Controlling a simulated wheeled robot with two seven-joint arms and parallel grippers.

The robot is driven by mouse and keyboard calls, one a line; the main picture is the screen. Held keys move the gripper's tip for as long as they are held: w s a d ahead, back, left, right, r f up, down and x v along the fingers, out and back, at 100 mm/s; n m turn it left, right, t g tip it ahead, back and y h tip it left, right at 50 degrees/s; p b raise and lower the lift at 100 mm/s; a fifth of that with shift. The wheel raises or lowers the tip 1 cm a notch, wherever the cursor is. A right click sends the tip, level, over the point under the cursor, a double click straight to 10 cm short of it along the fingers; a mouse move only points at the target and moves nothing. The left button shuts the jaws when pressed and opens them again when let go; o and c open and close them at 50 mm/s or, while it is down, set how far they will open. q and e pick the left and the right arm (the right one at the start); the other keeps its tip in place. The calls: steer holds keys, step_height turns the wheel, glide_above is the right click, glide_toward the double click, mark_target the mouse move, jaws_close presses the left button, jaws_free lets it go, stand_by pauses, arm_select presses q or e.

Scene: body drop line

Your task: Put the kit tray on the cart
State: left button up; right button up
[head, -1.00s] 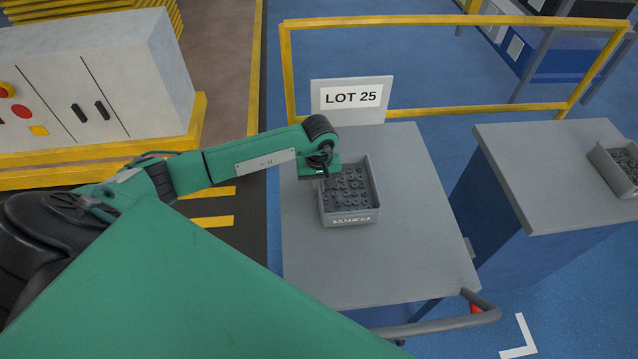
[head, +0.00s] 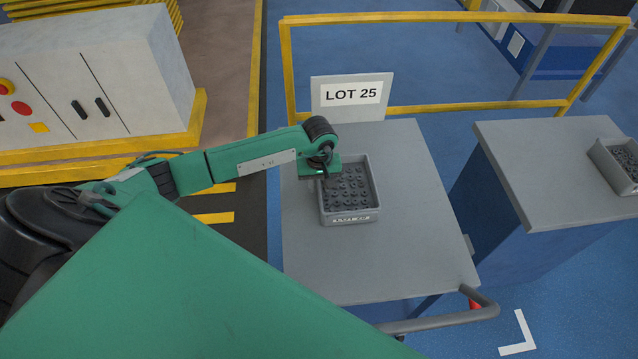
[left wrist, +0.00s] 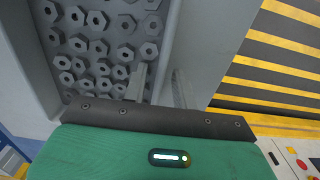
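The kit tray (head: 373,203) is a grey open box full of dark nuts or similar parts. It sits on the grey top of the cart (head: 410,260), near its back, by the LOT 25 sign (head: 352,94). My left gripper (head: 325,178) is at the tray's left wall. In the left wrist view, the fingers (left wrist: 160,88) stand apart on either side of the tray wall (left wrist: 168,40), one inside and one outside, with gaps showing. The tray's underside is hidden. My right gripper is not in view.
A second grey-topped stand (head: 530,150) at the right holds another grey bin (head: 605,158). A yellow rail (head: 450,105) runs behind the cart. A grey cabinet (head: 90,80) stands at the left. The cart's front top is clear, with a handle (head: 440,319) at its edge.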

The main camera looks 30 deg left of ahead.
arm_select(q)
step_height(320, 180, up, 12)
steer(key=b, duration=0.5)
stand_by(0.4)
